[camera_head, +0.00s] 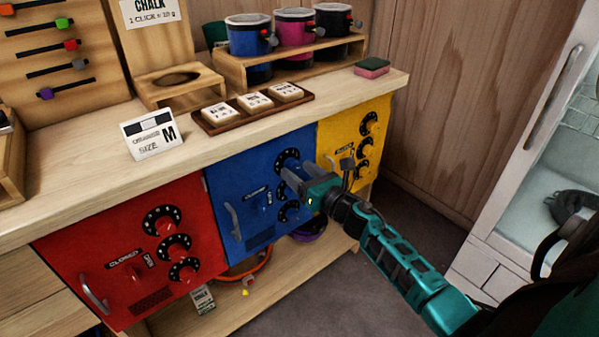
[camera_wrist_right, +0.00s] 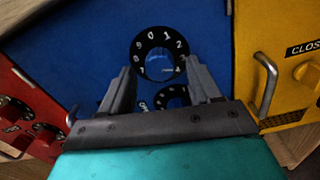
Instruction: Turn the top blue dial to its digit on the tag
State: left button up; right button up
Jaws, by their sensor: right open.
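The top blue dial (camera_head: 286,158) is a black ring with white digits on the blue door (camera_head: 226,181). In the right wrist view the dial (camera_wrist_right: 157,45) has 0 and 1 at its top and a blue knob in its centre. My right gripper (camera_head: 288,184) is in front of the blue door. In its wrist view the open fingers (camera_wrist_right: 159,74) flank the lower part of the dial, with nothing held; contact cannot be told. A lower dial (camera_wrist_right: 170,97) shows partly between the fingers. My left gripper is out of view.
A red door (camera_head: 84,257) with dials and a handle is left of the blue one, a yellow door (camera_head: 350,121) right. The counter (camera_head: 95,173) overhangs above. Open floor lies in front.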

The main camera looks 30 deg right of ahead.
jog(key=shift+w, duration=0.3)
jog(key=shift+c, duration=0.3)
jog(key=c, duration=1)
jog(key=shift+m, duration=0.4)
